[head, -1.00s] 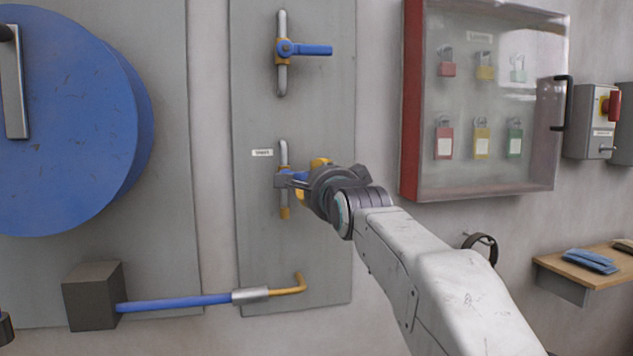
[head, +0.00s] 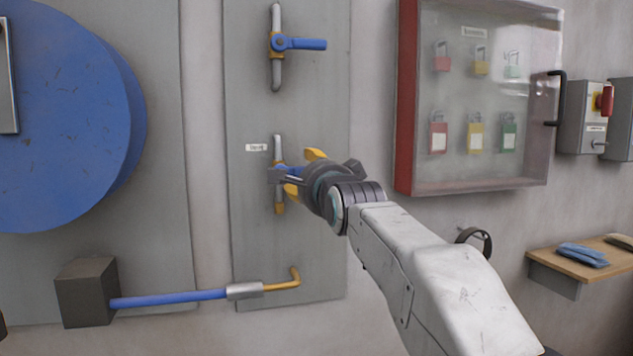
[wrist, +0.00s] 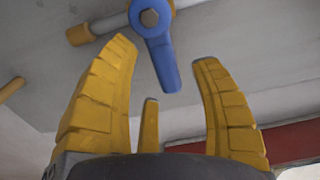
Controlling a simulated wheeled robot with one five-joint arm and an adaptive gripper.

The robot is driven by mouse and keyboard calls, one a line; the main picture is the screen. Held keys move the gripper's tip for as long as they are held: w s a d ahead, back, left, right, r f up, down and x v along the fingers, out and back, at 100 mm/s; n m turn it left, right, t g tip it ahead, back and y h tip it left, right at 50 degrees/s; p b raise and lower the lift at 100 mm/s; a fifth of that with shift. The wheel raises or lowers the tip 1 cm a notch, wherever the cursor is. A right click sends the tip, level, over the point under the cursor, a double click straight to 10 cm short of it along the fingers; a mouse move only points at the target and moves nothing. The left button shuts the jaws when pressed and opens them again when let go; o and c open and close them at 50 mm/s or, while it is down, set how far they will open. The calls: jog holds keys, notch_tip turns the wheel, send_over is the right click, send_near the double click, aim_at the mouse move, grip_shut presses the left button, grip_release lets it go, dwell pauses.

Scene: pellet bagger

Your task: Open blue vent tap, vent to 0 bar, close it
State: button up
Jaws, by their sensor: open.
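The lower tap on the grey panel has a blue handle (wrist: 165,65) and a vertical pipe with a yellow lower end (head: 279,208). A small label (head: 256,148) beside it is too small to read. My gripper (head: 286,176) is at this tap and partly hides it in the head view. In the wrist view my gripper (wrist: 165,54) is open, with its yellow fingers on either side of the blue handle and a gap to each. The handle lies across the pipe and points toward my palm. No pressure gauge is in view.
An upper tap (head: 300,44) has its blue handle pointing right. A red-framed padlock cabinet (head: 405,110) hangs to the right, above a black handwheel (head: 475,242) and a wooden shelf (head: 545,262). A blue hose (head: 170,299) runs below. A large blue disc (head: 70,120) is at left.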

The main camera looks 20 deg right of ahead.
jog(key=s, duration=1.1)
jog(key=shift+s, duration=0.35)
jog(key=shift+a, duration=0.1)
